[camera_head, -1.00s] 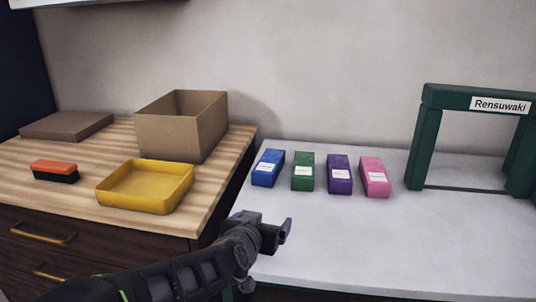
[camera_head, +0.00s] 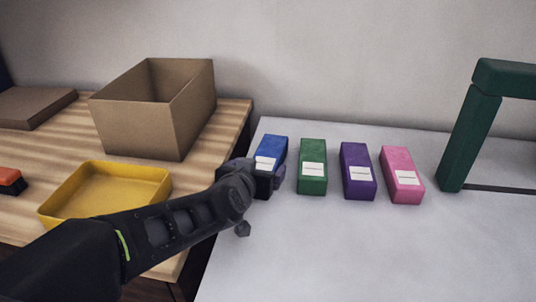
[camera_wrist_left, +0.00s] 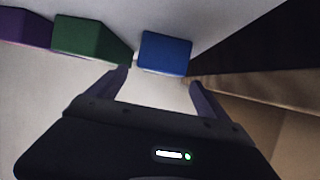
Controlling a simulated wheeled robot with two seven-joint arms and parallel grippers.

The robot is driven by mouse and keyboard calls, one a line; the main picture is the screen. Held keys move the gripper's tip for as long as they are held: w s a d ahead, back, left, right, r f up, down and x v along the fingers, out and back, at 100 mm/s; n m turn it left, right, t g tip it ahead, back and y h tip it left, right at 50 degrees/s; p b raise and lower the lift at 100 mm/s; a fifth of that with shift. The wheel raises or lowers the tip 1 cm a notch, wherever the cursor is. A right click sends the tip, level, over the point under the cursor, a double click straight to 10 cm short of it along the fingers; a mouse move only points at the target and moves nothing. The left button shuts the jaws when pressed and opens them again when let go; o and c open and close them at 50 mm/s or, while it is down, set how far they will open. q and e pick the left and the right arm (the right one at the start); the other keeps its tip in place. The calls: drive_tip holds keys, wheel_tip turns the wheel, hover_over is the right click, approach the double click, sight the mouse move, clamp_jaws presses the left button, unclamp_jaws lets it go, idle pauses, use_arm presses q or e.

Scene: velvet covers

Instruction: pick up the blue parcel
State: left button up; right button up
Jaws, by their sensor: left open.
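The blue parcel (camera_head: 273,148) stands on the white table at the left end of a row, with a white label on its near side. My left gripper (camera_head: 262,174) is at its near end and hides its lower part in the head view. In the left wrist view the blue parcel (camera_wrist_left: 165,53) lies just ahead of the open fingers (camera_wrist_left: 160,82), lined up with the gap between them. Nothing is held. Whether the fingers touch the parcel is unclear. My right gripper is not in view.
Green (camera_head: 313,167), purple (camera_head: 358,171) and pink (camera_head: 402,175) parcels stand in the row to the right. A dark green frame (camera_head: 466,135) is farther right. On the wooden counter are a cardboard box (camera_head: 140,125) and a yellow tray (camera_head: 70,210). The table's front is clear.

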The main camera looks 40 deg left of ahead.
sight(269, 160)
use_arm(q)
drive_tip(key=shift+w+a+f+p, duration=0.1)
drive_tip(key=shift+w+a+p, duration=0.1)
drive_tip(key=shift+w+p, duration=0.45)
drive_tip(key=shift+w+a+f+p, duration=0.15)
drive_tip(key=shift+w+f+p, duration=0.2)
drive_tip(key=shift+p, duration=0.1)
drive_tip(key=shift+w+a, duration=0.1)
